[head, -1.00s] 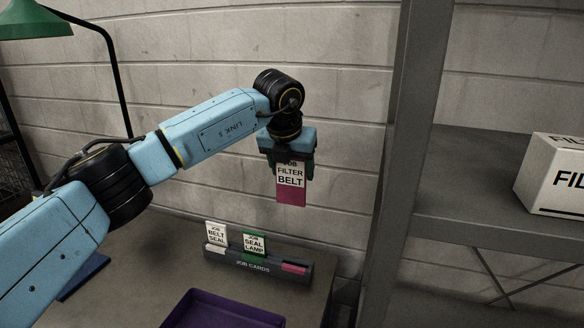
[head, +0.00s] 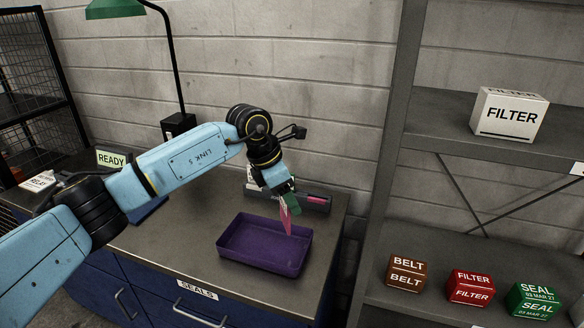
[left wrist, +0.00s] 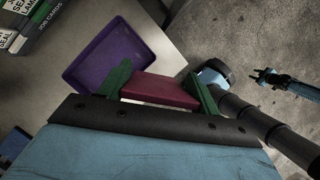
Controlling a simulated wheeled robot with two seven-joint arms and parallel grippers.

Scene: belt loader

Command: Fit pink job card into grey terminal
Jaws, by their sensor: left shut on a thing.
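My left gripper (head: 284,190) is shut on the pink job card (head: 287,219), which hangs tilted from its fingers above the purple tray. In the left wrist view the pink card (left wrist: 160,91) lies between the two green fingers. A small green READY panel (head: 111,159) stands at the left back of the bench; I cannot tell whether it belongs to the grey terminal, and no card slot is visible. My right gripper (left wrist: 265,78) appears small at the right of the left wrist view, too small to judge its jaws.
A purple tray (head: 236,252) sits on the bench beneath the card. The job-card rack (head: 318,200) is behind it, partly hidden by my arm. A desk lamp (head: 115,8) rises at the back left. A shelf at right holds several labelled boxes.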

